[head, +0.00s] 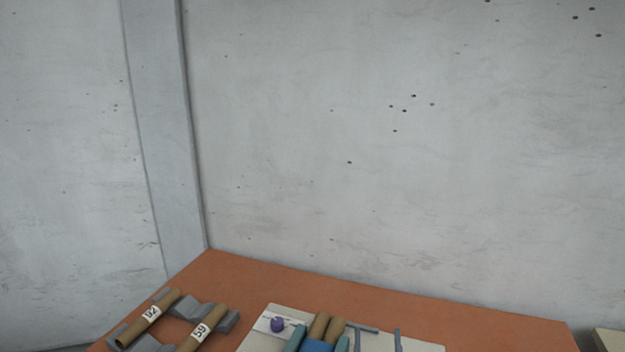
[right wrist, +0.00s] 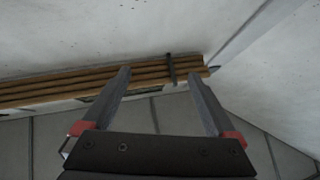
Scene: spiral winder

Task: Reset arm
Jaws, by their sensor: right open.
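My right gripper (right wrist: 160,73) shows in the right wrist view, with its two grey fingers wide apart and nothing between them. Beyond the fingertips is a row of long brown rods (right wrist: 60,88), with a dark upright bar (right wrist: 171,68) across them. I cannot make out the right gripper clearly in the head view. My left gripper is in neither view.
An orange-brown table (head: 420,307) fills the bottom of the head view. Cardboard tubes (head: 150,319) labelled with numbers lie on grey cradles (head: 190,309). A pale board (head: 425,347) carries a purple knob (head: 278,324), a blue part (head: 318,346) and teal pieces (head: 294,340). Concrete walls stand behind.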

